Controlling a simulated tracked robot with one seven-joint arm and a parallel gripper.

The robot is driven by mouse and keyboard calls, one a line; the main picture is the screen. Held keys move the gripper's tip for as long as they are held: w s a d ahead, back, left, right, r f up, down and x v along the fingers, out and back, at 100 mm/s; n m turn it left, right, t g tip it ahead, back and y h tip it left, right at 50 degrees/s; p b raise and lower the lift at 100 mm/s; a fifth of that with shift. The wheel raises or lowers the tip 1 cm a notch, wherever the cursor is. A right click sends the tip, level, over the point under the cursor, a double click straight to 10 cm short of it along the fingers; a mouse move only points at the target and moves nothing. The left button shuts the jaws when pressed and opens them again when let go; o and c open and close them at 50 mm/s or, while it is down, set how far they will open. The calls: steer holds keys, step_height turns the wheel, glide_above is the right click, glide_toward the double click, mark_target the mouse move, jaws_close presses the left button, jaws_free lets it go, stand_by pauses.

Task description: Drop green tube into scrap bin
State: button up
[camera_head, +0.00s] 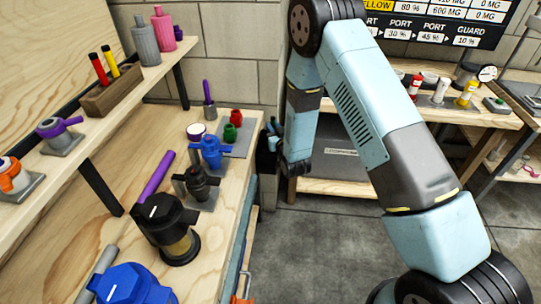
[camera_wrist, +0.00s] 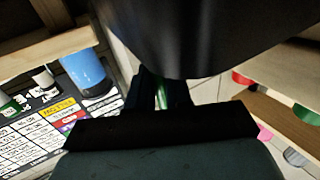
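My gripper (camera_wrist: 162,92) shows in the wrist view as dark fingers below a large black body. A narrow green, shiny strip, which looks like the green tube (camera_wrist: 164,98), shows between the fingers; most of it is hidden. In the head view my arm bends down to a wrist at the right edge of the left workbench. The gripper (camera_head: 268,142) is small and dark there, and the tube cannot be made out. A dark grey box (camera_head: 350,165) with lettering stands under the back bench, partly behind my arm; I cannot tell if it is the scrap bin.
The left workbench (camera_head: 130,215) holds black and blue housings, a purple-handled tool (camera_head: 157,178) and small green (camera_head: 230,132) and red jars. A shelf (camera_head: 115,90) above carries tubes and filters. The back bench (camera_head: 455,112) holds small bottles and a gauge. The floor between is clear.

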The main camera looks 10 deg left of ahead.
steer(key=o, duration=0.5)
steer(key=shift+o, duration=0.2)
steer(key=v, duration=1.3)
steer(key=shift+s+d, duration=0.2)
steer(key=shift+s, duration=0.1)
